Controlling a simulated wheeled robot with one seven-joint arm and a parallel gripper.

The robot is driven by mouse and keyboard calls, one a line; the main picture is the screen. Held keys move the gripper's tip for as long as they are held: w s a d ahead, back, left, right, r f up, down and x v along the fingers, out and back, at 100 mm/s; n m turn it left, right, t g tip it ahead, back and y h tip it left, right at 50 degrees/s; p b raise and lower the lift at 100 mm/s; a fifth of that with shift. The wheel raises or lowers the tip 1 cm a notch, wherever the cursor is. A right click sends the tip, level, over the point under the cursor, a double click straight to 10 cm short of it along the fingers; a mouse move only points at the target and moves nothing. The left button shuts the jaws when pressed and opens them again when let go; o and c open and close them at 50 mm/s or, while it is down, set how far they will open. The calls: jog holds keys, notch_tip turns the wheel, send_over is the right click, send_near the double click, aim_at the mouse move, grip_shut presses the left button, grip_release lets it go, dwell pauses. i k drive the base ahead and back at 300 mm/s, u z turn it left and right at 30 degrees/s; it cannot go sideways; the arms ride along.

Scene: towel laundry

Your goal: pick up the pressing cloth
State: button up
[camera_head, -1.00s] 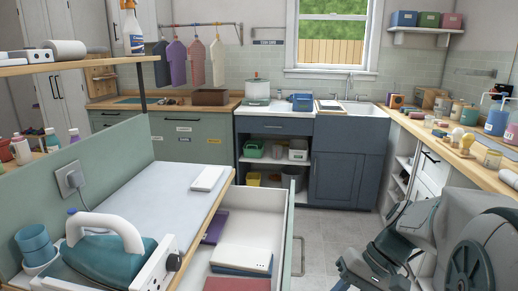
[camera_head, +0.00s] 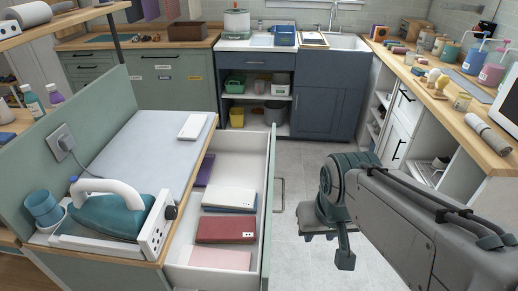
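I cannot tell for certain which item is the pressing cloth. Several flat folded pieces lie in the open drawer (camera_head: 252,165): a purple one (camera_head: 204,171), a white one (camera_head: 229,197) on top of a blue one (camera_head: 228,209), a red one (camera_head: 226,230) and a pink one (camera_head: 220,260) nearest. A small white flat piece (camera_head: 192,126) lies on the ironing surface (camera_head: 150,138). My gripper (camera_head: 328,245) is over the floor to the right of the drawer, apart from all of these. Its fingers are partly hidden, and I see nothing held.
A teal iron (camera_head: 108,212) stands on the near end of the ironing surface, beside a blue cup (camera_head: 43,208). The drawer front (camera_head: 268,200) sticks out over the floor. A wooden counter (camera_head: 455,110) with several jars and bottles runs along the right. The floor (camera_head: 300,165) between is clear.

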aim_at(193, 127)
jog(key=k, duration=0.5)
jog(key=z, duration=0.9)
jog(key=i, duration=0.85)
jog(key=u, duration=1.6)
